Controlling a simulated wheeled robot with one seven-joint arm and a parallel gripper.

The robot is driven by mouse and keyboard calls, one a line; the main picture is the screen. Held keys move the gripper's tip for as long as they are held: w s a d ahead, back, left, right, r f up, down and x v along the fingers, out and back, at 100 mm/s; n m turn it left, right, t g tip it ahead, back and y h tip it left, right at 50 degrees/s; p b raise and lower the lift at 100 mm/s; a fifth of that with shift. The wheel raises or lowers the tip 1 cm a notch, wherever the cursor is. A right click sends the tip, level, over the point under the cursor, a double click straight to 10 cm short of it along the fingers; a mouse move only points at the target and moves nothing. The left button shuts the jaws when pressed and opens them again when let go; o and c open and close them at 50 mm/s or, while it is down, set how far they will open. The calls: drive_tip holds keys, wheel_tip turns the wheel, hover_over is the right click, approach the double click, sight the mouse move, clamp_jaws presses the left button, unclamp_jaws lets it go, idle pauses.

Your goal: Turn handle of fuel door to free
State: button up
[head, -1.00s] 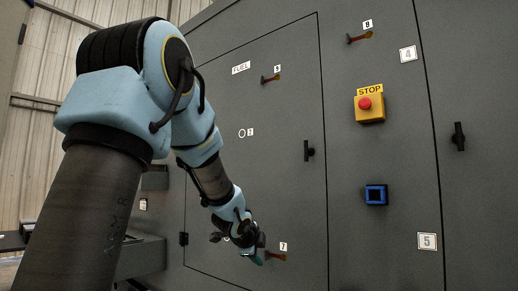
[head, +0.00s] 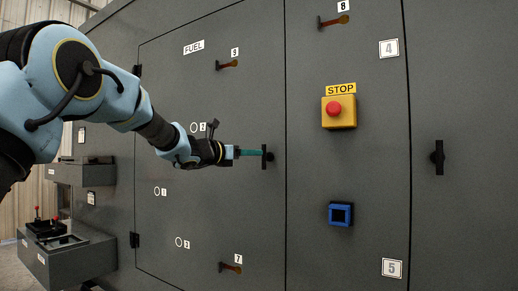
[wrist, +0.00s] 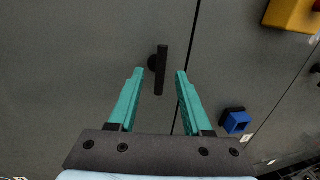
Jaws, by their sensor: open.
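The fuel door (head: 165,95) is a grey panel with a FUEL label, and it sits closed in the enclosure front. Its black handle (head: 267,158) is near the door's right edge, with its bar upright. In the wrist view the handle (wrist: 161,70) stands between and just beyond the two green fingers. My gripper (head: 255,154) is in front of the handle in the head view. My gripper's fingers (wrist: 156,85) are apart and hold nothing. I cannot tell whether the fingertips reach past the handle bar.
A yellow box with a red stop button (head: 336,111) and a blue square fitting (head: 341,214) are right of the door. Latches numbered 9 (head: 228,65) and 7 (head: 231,267) are on the door. Another black handle (head: 438,157) is farther right. Grey boxes (head: 75,255) jut out at left.

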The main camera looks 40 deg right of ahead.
sight(266, 157)
drive_tip(key=d+p, duration=0.2)
drive_tip(key=d, duration=0.4)
drive_tip(key=shift+w+d+p, duration=0.1)
drive_tip(key=shift+d+p, duration=0.25)
drive_tip(key=shift+p, duration=0.05)
clamp_jaws()
